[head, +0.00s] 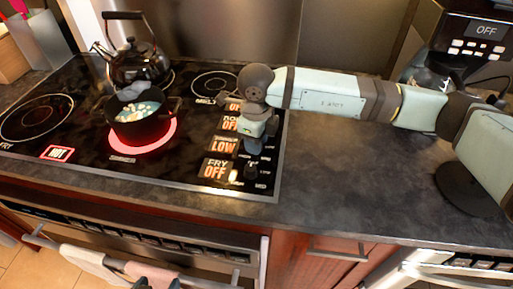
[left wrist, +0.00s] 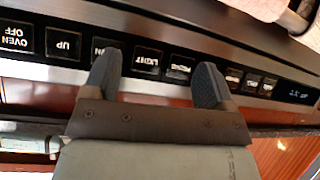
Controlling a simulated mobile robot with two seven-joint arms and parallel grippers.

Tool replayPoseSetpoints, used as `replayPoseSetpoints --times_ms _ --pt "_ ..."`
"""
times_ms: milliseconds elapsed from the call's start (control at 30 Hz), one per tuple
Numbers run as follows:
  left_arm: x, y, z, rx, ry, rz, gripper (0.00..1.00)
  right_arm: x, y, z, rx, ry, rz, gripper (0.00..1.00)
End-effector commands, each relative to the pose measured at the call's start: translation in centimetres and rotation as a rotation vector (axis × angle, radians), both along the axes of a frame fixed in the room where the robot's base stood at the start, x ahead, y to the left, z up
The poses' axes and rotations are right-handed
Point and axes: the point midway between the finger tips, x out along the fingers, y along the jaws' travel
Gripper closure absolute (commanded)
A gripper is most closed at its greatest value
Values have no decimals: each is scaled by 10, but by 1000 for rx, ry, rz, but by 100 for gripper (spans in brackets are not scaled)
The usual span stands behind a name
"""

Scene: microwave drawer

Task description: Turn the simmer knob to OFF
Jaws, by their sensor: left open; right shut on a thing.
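My right gripper (head: 254,146) points down at the row of knobs on the cooktop's right side. It is shut on the knob beside the display reading LOW (head: 222,146), which I take as the simmer knob. The gripper hides most of that knob. The display below reads FRY OFF (head: 215,169), with a dark knob (head: 250,170) beside it. A dark pot (head: 140,125) with pale pieces in blue liquid sits on a glowing red burner (head: 125,151). My left gripper (left wrist: 158,78) is open and empty, close to the oven's button panel (left wrist: 148,58) in the left wrist view.
A dark kettle (head: 137,62) stands at the back of the cooktop, behind the pot. A red HOT sign (head: 57,154) glows at the front left. The counter (head: 350,170) right of the cooktop is largely clear below my right arm. Towels (head: 95,262) hang from the oven handle.

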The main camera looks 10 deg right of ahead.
Motion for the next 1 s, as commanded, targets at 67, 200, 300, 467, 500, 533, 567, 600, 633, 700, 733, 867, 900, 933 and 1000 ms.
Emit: replayPoseSetpoints --times_ms 67,200,300,467,500,533,567,600,633,700,733,867,900,933,1000 --pt "1 -1 -9 3 -11 -5 22 0 0 -5 0 -3 73 93" --pt "1 0 -15 15 -27 -17 22 0 0 -5 0 -1 206 93" --pt "0 2 -21 28 -33 -26 22 1 0 -5 0 -4 300 93" --pt "0 2 -27 35 -48 -33 22 1 0 -4 0 -4 453 93" --pt "1 1 -29 30 -51 -33 22 1 0 -4 -1 -3 490 93" --pt "1 0 -29 26 -53 -33 22 0 0 -4 0 -2 519 93" --pt "1 -1 -30 21 -55 -34 22 0 0 -4 0 -2 548 93" --pt "1 -2 -29 14 -60 -34 22 0 0 -4 0 -2 586 93" --pt "2 -3 -29 9 -64 -34 22 0 0 -4 -1 -3 614 93" --pt "3 -5 -29 0 -73 -34 22 0 0 -4 0 -3 681 93" --pt "3 -5 -29 -3 -77 -35 22 0 0 -4 0 -3 709 93" --pt "4 -9 -29 -20 -91 -37 22 0 0 -4 0 -3 832 93" --pt "4 -10 -30 -24 -94 -38 22 0 0 -4 -1 -3 871 93" --pt "4 -10 -30 -28 -98 -39 22 0 0 -4 0 -2 899 93" --pt "4 -12 -30 -37 -105 -40 22 0 0 -4 0 -2 965 93"
